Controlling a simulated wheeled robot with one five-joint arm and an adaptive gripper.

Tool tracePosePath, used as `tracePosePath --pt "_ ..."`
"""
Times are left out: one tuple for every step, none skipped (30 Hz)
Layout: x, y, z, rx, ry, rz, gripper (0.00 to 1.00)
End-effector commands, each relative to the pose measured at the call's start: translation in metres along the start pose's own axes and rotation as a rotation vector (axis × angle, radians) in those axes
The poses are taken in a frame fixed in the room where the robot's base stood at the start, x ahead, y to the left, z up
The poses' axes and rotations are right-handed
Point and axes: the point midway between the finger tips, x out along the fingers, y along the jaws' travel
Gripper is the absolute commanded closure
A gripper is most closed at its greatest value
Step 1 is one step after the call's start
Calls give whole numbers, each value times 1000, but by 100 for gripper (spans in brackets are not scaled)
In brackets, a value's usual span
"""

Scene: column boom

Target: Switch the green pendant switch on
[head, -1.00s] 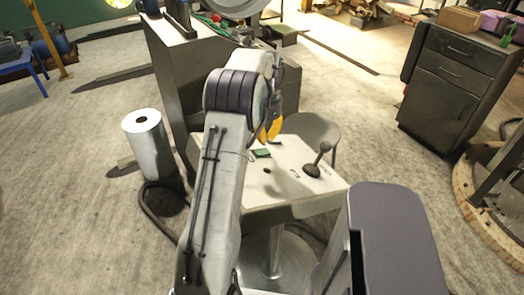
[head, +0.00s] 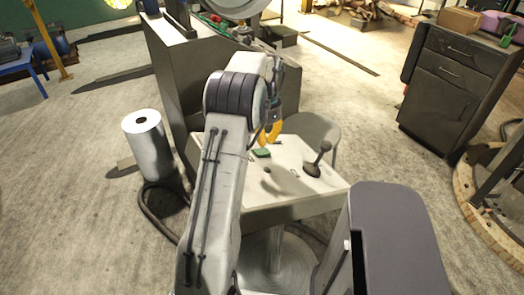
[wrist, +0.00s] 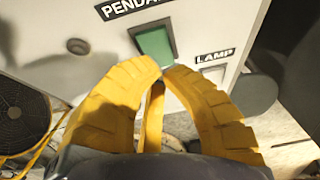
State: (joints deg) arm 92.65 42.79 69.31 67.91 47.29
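The green pendant switch (wrist: 156,45) is a rocker in a dark frame on a pale panel, under a label reading "PENDA…", the rest cut off. It also shows in the head view (head: 261,153) on the control desk's top. My gripper (wrist: 163,69) has yellow ribbed fingers with their tips together and nothing seen between them. The tips lie at the switch's lower edge in the wrist view; I cannot tell whether they touch it. In the head view my gripper (head: 273,134) is just behind and above the switch, partly hidden by my arm.
A "LAMP" label (wrist: 215,56) is right of the switch. A black joystick (head: 318,160) stands on the desk's right side. A white roll (head: 147,145) stands at left, a grey cabinet (head: 180,85) behind, and a drawer unit (head: 455,85) at right.

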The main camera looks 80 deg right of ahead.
Motion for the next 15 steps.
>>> tracePosePath --pt "1 0 0 0 0 0 100" --pt "2 0 0 0 0 0 100" --pt "2 0 0 0 0 0 100" --pt "3 0 0 0 0 0 100" --pt "3 0 0 0 0 0 100" --pt "4 0 0 0 0 0 100" --pt "4 0 0 0 0 0 100" --pt "4 0 0 0 0 1 100" --pt "5 0 0 0 0 0 100" --pt "5 0 0 0 0 0 100" --pt "6 0 0 0 0 0 100" --pt "6 0 0 0 0 1 100" --pt "7 0 0 0 0 0 100" --pt "7 0 0 0 0 1 100" --pt "8 0 0 0 0 1 100"
